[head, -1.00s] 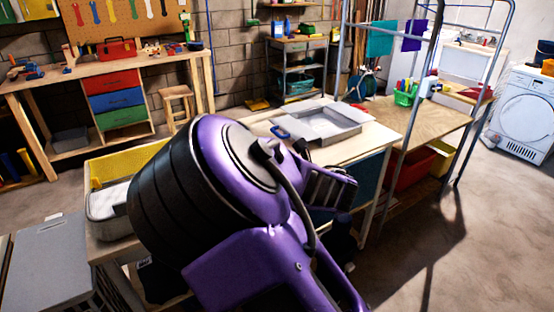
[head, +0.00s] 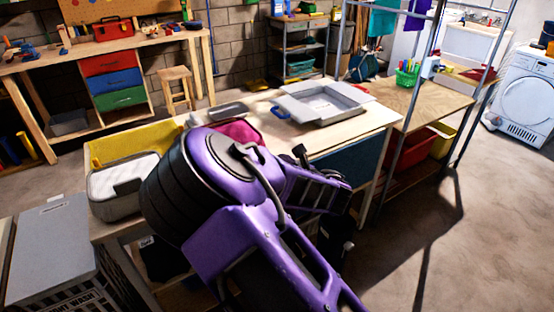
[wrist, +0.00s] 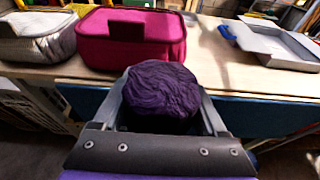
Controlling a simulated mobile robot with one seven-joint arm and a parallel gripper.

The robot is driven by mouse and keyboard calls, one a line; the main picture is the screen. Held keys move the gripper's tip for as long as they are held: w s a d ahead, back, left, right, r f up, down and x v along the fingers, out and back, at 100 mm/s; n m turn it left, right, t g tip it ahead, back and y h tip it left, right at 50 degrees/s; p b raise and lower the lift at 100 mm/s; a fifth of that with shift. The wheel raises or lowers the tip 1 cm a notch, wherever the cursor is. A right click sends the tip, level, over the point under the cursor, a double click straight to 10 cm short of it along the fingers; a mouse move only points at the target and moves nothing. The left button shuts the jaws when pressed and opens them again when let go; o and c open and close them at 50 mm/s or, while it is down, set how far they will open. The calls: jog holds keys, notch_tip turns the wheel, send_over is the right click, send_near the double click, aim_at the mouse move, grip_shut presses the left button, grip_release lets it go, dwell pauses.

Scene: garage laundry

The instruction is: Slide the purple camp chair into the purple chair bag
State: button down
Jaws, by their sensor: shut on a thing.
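In the wrist view, a dark purple, wrinkled fabric bundle (wrist: 160,88), which looks like the end of the rolled camp chair, sits between the two grey fingers of my gripper (wrist: 162,95). The fingers press on its left and right sides. The bundle's lower part is hidden by the gripper body. In the head view my gripper (head: 325,192) is in front of the table's right part, and my arm hides much of it; a dark shape below it is too unclear to name. I cannot make out the purple chair bag for certain in either view.
A magenta fabric case (wrist: 130,40) stands on the wooden table (head: 345,140), beside a grey-white case (head: 122,185) and a yellow bin (head: 130,145). A grey tray (head: 300,108) lies at the table's right. A metal frame rises to the right; open floor (head: 480,230) lies beyond.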

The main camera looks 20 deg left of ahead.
jog(key=shift+w+f+b, duration=0.1)
jog(key=shift+f+b, duration=0.3)
jog(key=shift+f, duration=4)
notch_tip(320, 180, down, 16)
jog(key=b, duration=1)
jog(key=shift+f, duration=0.2)
jog(key=shift+f+b, duration=0.2)
jog(key=shift+b, duration=0.1)
jog(key=shift+f, duration=0.15)
jog(key=shift+c, duration=0.3)
grip_release()
jog(key=shift+o, duration=0.3)
jog(key=shift+f, duration=0.3)
jog(key=p+v, duration=0.2)
jog(key=v, duration=1.5)
jog(key=shift+s+r, duration=0.25)
jog(key=shift+r, duration=0.05)
